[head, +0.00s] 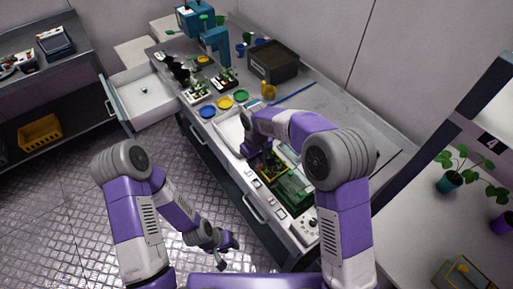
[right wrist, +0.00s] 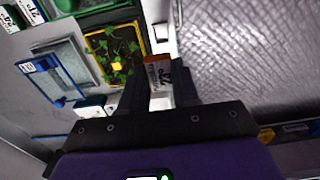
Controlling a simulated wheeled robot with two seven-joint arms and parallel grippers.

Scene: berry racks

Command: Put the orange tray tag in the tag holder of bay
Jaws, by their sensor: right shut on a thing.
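The orange tray tag (right wrist: 159,72) shows in the right wrist view, with an orange edge and a white face with dark print. My right gripper (right wrist: 160,84) is shut on it, a finger on each side. In the head view my right gripper (head: 258,147) is over the bench near its front edge, and the tag cannot be made out there. A yellow-framed bay with green plants (right wrist: 116,52) lies just left of the tag in the wrist view. A small white holder (right wrist: 160,32) shows just beyond the tag. My left gripper (head: 224,255) hangs empty over the floor, its fingers apart.
A blue-framed tray (right wrist: 66,68) lies beside the yellow-framed bay. Several white tag pieces line the bench front. A dark bin (head: 274,62), coloured dishes and potted plants stand farther back. An open drawer (head: 150,98) juts out left. The bench's back right is mostly clear.

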